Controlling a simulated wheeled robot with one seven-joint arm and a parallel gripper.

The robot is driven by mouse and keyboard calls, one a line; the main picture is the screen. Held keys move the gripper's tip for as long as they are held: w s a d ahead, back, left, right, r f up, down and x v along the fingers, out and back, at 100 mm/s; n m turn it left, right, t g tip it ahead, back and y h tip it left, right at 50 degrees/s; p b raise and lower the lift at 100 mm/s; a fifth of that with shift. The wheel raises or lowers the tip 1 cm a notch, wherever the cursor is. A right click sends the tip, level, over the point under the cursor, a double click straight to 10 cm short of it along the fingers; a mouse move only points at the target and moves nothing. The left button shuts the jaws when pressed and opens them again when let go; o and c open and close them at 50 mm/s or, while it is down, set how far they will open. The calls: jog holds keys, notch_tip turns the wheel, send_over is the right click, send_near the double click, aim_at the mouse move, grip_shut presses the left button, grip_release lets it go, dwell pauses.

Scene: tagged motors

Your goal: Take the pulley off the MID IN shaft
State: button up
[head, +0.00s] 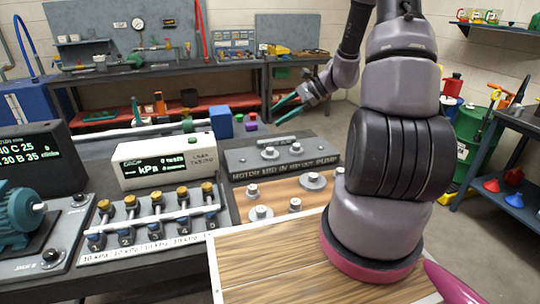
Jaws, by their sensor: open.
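A dark grey block (240,159) stands at the middle of the bench, with a front label that appears to read MOTOR, MID IN, MID OUT, PUMP. Two light grey round pieces sit on its top: a left one (270,153), roughly above the MID IN lettering, and a right one (296,149). Each seems to be a small hub on a disc; I cannot tell pulley from shaft end at this size. My gripper (282,106), with teal fingers, is open and empty. It hangs in the air above and behind the block, pointing left, apart from it.
Loose pulleys, some small and some with wide discs (261,213), lie on the wooden board (265,265) before the block. My arm hides the board's right part. A kPa display box (163,160) and several brass-capped valves (157,196) stand left. Small coloured blocks (220,122) lie behind.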

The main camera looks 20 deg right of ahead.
aim_at(263, 153)
jog(key=w+d+f+m+t, duration=0.1)
jog(key=f+m, duration=0.1)
jog(key=f, duration=0.2)
jog(key=w+d+f+m+t, duration=0.1)
jog(key=d+f+m, duration=0.1)
jog(key=f, duration=0.3)
jog(key=w+d+f+m+t+y, duration=0.1)
jog(key=f+m, duration=0.1)
jog(key=f, duration=0.2)
jog(key=shift+w+d+f+m+t, duration=0.1)
jog(key=shift+d+f+m+t, duration=0.2)
jog(key=shift+m, duration=0.1)
jog(key=x, duration=1)
jog(key=shift+a+f, duration=0.2)
jog(key=shift+f, duration=0.1)
grip_shut()
